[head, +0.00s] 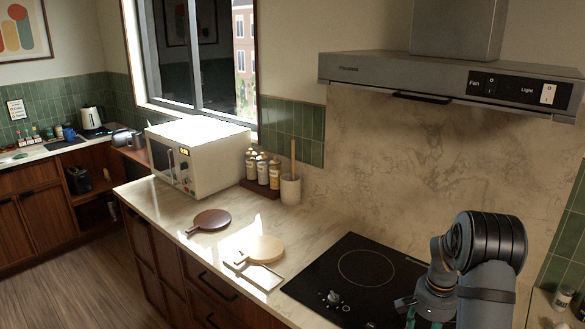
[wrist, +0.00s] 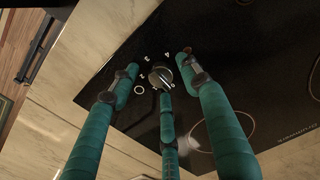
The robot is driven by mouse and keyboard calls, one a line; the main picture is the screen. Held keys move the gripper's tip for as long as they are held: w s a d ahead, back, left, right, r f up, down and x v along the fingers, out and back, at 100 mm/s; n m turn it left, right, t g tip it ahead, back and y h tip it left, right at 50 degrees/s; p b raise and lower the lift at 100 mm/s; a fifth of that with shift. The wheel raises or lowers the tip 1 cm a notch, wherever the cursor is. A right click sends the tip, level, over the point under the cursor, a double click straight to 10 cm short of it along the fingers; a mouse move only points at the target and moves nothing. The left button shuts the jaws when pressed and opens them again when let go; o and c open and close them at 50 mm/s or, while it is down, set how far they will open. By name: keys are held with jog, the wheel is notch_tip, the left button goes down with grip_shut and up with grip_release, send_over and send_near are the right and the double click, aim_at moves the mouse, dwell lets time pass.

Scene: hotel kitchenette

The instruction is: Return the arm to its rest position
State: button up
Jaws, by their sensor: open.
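My gripper (wrist: 158,72) is open, with teal fingers spread and nothing held between them. In the wrist view its fingertips frame a round stove knob (wrist: 160,78), which has printed numbers beside it. In the head view the knob (head: 333,298) stands at the front of the black cooktop (head: 325,268). There the teal fingers (head: 410,314) show only in part at the bottom edge, right of the knob and apart from it. My arm reaches over the right part of the cooktop and hides some of it.
A range hood (head: 430,75) hangs above the cooktop. On the counter (head: 165,205) to the left are a light round board (head: 262,249), a dark round board (head: 212,219), a white microwave (head: 215,155), several jars (head: 263,172) and a utensil crock (head: 290,189). A small jar (head: 563,298) stands at far right.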

jog(key=shift+f+m+p, duration=0.1)
jog(key=shift+m+p, duration=0.2)
jog(key=shift+m, duration=0.2)
jog(key=m+p, duration=0.1)
jog(key=m, duration=0.3)
jog(key=shift+m+p, duration=0.4)
jog(key=m+p, duration=0.1)
jog(key=m, duration=0.2)
jog(key=m+p, duration=0.2)
jog(key=shift+r+m, duration=0.2)
jog(key=shift+m, duration=0.2)
jog(key=shift+w+r+m, duration=0.15)
jog(key=shift+r+m, duration=0.05)
jog(key=shift+m, duration=0.1)
notch_tip(320, 180, up, 10)
jog(key=b, duration=0.1)
jog(key=shift+f+b, duration=0.25)
jog(key=shift+b, duration=0.05)
